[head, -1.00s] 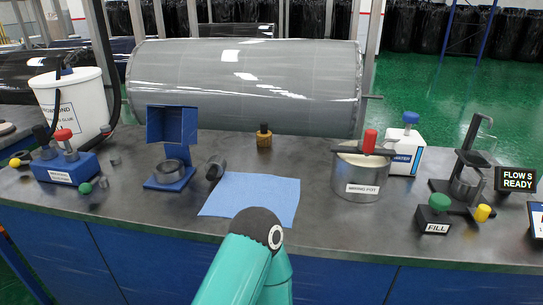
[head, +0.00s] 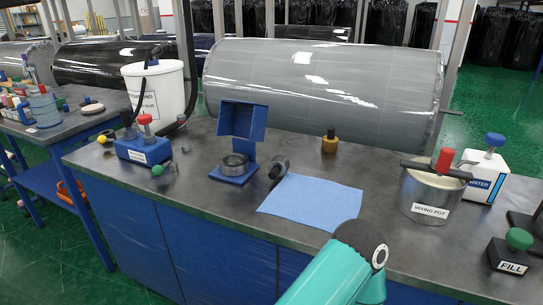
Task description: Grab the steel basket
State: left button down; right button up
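I cannot pick out a thing that is clearly a steel basket. A round steel ring or cup (head: 234,165) sits in the base of a blue stand (head: 242,122) with a raised back and top. Beside it, to the right, a small dark metal cup-like piece (head: 279,166) lies tilted on the bench, near the blue cloth. A teal link of one of my arms shows at the bottom, in front of the bench. Neither gripper is in view.
The grey bench (head: 200,205) also holds a blue block with a red knob (head: 143,146), a white bucket (head: 155,92), a blue cloth (head: 312,202), a mixing pot (head: 429,192), a water container (head: 483,174) and a fill button (head: 512,250). A second table (head: 85,118) stands at left.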

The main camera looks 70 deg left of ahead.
aim_at(278, 167)
jog(key=u, duration=0.15)
jog(key=k, duration=0.85)
jog(key=u, duration=0.6)
jog(key=i, duration=1)
jog(key=u, duration=0.1)
